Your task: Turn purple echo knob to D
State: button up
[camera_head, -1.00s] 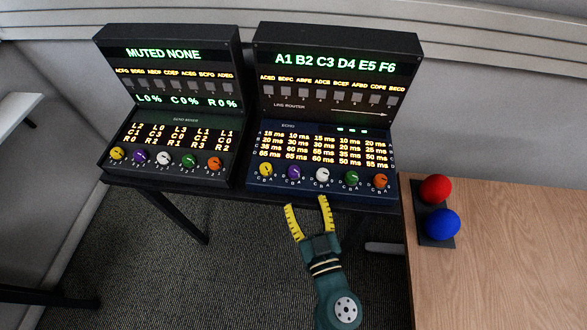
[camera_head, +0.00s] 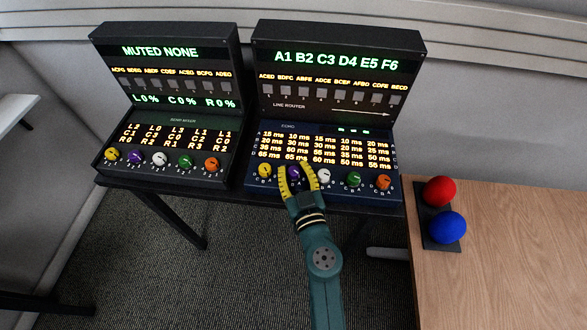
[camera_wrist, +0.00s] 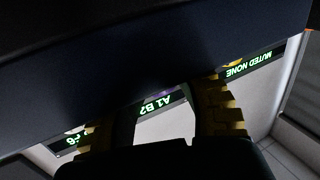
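The purple echo knob (camera_head: 293,172) is second from the left in the knob row of the right-hand console's ECHO panel (camera_head: 322,128). My gripper (camera_head: 296,168) has its two yellow fingers spread, one on each side of the purple knob in the head view. I cannot tell whether they touch it. The knob's pointer is too small and partly covered to read. In the wrist view, the yellow fingers (camera_wrist: 166,115) are apart below a dark console surface, and the purple knob is mostly hidden.
Yellow (camera_head: 265,170), white (camera_head: 324,175), green (camera_head: 353,179) and orange (camera_head: 384,182) echo knobs share the row. The send mixer console (camera_head: 166,135) stands to the left. A wooden table (camera_head: 510,240) at right bears a red ball (camera_head: 439,191) and a blue ball (camera_head: 446,227).

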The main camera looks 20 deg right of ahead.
grip_shut()
